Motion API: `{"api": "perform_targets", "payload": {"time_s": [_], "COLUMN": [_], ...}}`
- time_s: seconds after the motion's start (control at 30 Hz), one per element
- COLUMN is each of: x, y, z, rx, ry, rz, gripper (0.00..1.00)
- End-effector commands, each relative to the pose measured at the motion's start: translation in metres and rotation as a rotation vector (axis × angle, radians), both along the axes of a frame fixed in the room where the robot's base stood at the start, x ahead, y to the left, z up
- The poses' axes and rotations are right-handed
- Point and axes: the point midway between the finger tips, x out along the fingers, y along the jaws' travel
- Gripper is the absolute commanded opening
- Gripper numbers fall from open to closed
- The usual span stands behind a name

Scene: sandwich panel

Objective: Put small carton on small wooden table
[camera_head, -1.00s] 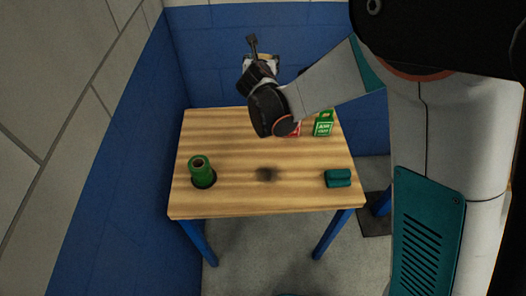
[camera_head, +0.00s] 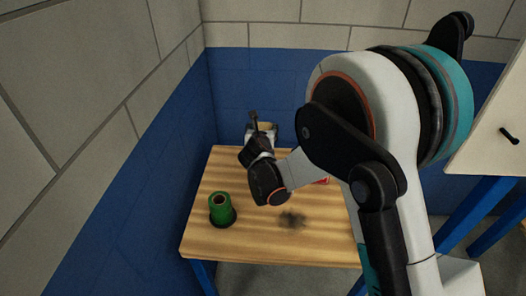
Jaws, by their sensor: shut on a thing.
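My gripper (camera_head: 261,134) is at the far side of the small wooden table (camera_head: 240,240), beyond my dark wrist. It is shut on a tan thing (camera_head: 265,127), which looks like the small carton. Only a little of it shows, and the fingers and wrist hide the rest. It appears raised above the far edge of the table, in front of the blue wall. I cannot tell the exact gap.
A green cylinder (camera_head: 219,206) stands at the table's left. A dark smudge (camera_head: 291,220) marks the middle. A bit of a red thing (camera_head: 322,181) shows beside my arm, which hides the table's right side. A pale panel (camera_head: 495,115) with blue legs stands right.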

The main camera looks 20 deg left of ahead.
Motion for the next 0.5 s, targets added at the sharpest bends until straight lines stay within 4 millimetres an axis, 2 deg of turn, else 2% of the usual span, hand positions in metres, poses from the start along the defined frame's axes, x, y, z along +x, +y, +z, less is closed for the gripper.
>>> {"api": "perform_targets", "payload": {"time_s": [0.03, 0.1, 0.33, 0.5], "x": [0.000, 0.000, 0.000, 0.000], "y": [0.000, 0.000, 0.000, 0.000], "z": [-0.011, -0.017, -0.031, -0.057], "rx": [0.000, 0.000, 0.000, 0.000], "ry": [0.000, 0.000, 0.000, 0.000], "rz": [0.000, 0.000, 0.000, 0.000], "gripper": [0.25, 0.25, 0.25, 0.25]}}
